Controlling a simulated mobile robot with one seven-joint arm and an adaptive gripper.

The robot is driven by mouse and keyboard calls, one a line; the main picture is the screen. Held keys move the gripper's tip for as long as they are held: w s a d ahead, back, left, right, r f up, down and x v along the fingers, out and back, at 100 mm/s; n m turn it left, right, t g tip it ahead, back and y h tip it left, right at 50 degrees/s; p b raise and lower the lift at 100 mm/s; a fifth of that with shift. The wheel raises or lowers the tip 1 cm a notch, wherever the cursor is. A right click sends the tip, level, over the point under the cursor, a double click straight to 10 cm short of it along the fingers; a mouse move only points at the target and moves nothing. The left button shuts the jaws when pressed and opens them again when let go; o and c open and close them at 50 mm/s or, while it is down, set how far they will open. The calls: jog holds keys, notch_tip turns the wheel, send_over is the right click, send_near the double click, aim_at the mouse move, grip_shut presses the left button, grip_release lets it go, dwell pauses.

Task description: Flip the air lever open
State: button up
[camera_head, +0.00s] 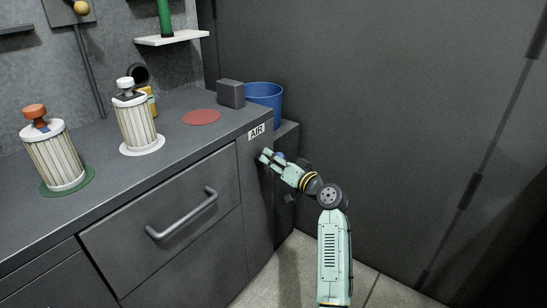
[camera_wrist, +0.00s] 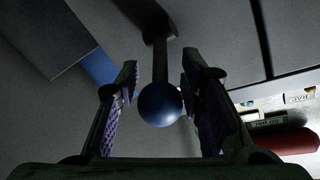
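The air lever is a dark rod (camera_wrist: 160,58) with a blue ball knob (camera_wrist: 159,104) at its end. It sticks out from the grey cabinet's side, near the AIR label (camera_head: 257,131). My gripper (camera_wrist: 160,72) is open, with one finger on each side of the knob and rod in the wrist view. Narrow gaps seem to show beside the knob; I cannot tell whether either finger touches it. In the head view my gripper (camera_head: 266,158) is beside the cabinet's corner, and only a bit of the blue knob (camera_head: 280,156) shows behind it.
The cabinet top holds an orange-capped canister (camera_head: 55,160), a white-capped canister (camera_head: 136,122), a red disc (camera_head: 201,117) and a dark block (camera_head: 231,94). A blue bin (camera_head: 265,98) stands behind the corner. A drawer handle (camera_head: 182,216) juts from the front. A dark wall stands at right.

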jog(key=shift+w+a, duration=0.2)
jog(key=shift+c, duration=0.6)
grip_shut()
